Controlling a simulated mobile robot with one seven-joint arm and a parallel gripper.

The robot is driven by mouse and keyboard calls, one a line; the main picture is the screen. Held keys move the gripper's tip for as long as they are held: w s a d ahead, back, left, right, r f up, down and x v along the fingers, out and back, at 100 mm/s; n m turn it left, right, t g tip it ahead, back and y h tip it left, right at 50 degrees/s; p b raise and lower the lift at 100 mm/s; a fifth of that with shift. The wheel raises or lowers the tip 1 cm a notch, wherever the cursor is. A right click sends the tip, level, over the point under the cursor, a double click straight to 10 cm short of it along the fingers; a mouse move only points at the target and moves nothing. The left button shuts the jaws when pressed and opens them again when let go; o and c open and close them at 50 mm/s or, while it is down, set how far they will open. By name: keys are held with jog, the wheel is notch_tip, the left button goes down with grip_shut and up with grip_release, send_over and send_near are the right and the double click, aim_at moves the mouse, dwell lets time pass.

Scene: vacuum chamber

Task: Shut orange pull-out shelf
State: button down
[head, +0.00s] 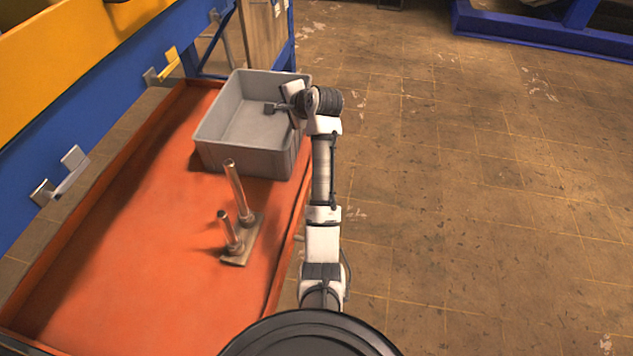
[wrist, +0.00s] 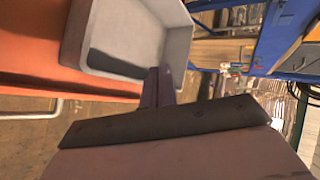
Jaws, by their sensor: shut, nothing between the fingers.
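The orange pull-out shelf (head: 130,250) lies at the left in the head view, sticking out from under the blue and yellow frame. Its orange side also shows at the left of the wrist view (wrist: 30,68), with a metal bar handle (wrist: 40,117) beside it. My gripper (head: 269,108) is shut and empty. It is at the right side of the grey bin, with its fingertips over the bin's inside. In the wrist view the fingers (wrist: 155,78) point at the bin. I cannot tell whether they touch it.
The grey bin (head: 210,148) stands on the far part of the shelf. A metal base with two upright posts (head: 238,180) stands nearer. A blue frame (head: 120,85) borders the shelf on the left. The brown tiled floor (head: 480,200) at the right is clear.

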jog(key=s+d+f+m+g+y+b, duration=0.1)
jog(key=s+d+f+m+g+y, duration=0.1)
jog(key=s+d+f+m+g, duration=0.5)
jog(key=s+d+f+m+y+b, duration=0.15)
jog(key=s+d+f, duration=0.35)
jog(key=d+f, duration=0.55)
jog(key=shift+m, duration=0.35)
jog(key=x, duration=0.3)
jog(key=r+p+x, duration=0.1)
jog(key=x, duration=0.2)
jog(key=a+p+x, duration=0.1)
jog(key=x, duration=0.3)
jog(key=shift+w+a+r, duration=0.1)
jog(key=shift+w+a, duration=0.2)
jog(key=shift+a, duration=0.3)
jog(key=shift+a, duration=0.15)
